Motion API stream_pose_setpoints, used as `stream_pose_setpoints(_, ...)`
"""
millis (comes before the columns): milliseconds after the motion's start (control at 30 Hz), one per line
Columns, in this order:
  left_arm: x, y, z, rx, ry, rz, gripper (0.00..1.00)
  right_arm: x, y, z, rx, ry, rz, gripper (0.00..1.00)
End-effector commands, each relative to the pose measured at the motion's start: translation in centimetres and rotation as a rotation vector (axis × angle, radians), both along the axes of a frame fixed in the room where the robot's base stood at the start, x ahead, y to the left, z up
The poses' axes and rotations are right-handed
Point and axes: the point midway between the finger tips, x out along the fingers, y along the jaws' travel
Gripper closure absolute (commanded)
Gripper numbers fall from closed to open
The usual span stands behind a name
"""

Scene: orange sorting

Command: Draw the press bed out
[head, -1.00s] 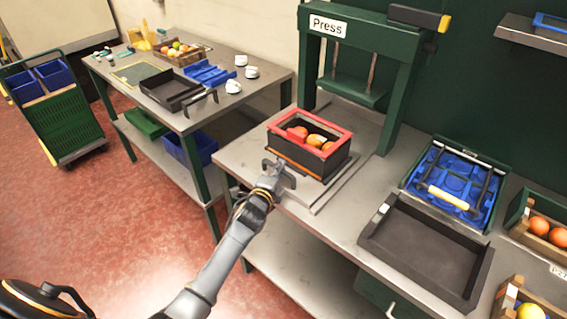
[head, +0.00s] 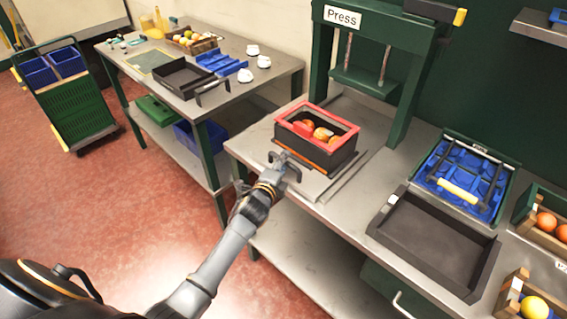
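The green press (head: 385,45), labelled "Press", stands on the steel table. A dark box with a red rim (head: 343,152) holds several orange and yellow fruits. It sits out in front of the press's raised plate (head: 365,83), not under it. The flat press bed (head: 311,188) shows as a pale plate beneath and in front of the box. My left gripper (head: 287,164) is at the bed's front edge, close to the box's near lower side. Its fingers blend with the dark parts there, so its grip is unclear. My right gripper is not in view.
An empty dark tray (head: 432,246) and a blue tray with a pale handle (head: 460,182) lie to the right, beside wooden fruit crates (head: 535,222). A second table (head: 150,68) stands at the left, with a green cart (head: 72,105) beyond it. Red floor between is clear.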

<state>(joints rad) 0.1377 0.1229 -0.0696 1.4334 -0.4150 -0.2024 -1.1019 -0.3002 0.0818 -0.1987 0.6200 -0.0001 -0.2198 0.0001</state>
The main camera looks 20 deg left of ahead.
Motion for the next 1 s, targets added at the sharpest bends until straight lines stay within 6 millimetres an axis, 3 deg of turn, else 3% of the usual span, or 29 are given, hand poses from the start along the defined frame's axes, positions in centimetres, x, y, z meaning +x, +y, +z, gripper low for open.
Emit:
stream_pose_setpoints(267,-1.2,-0.1,0.2,0.000,-0.001,-0.001,0.63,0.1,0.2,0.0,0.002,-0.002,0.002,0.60)
stream_pose_setpoints(700,-9.6,-0.5,1.7,0.000,0.000,0.000,0.63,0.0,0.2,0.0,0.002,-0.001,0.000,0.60)
stream_pose_setpoints(1000,-12.0,-0.5,2.2,-0.001,-0.001,0.001,0.63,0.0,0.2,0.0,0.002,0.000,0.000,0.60)
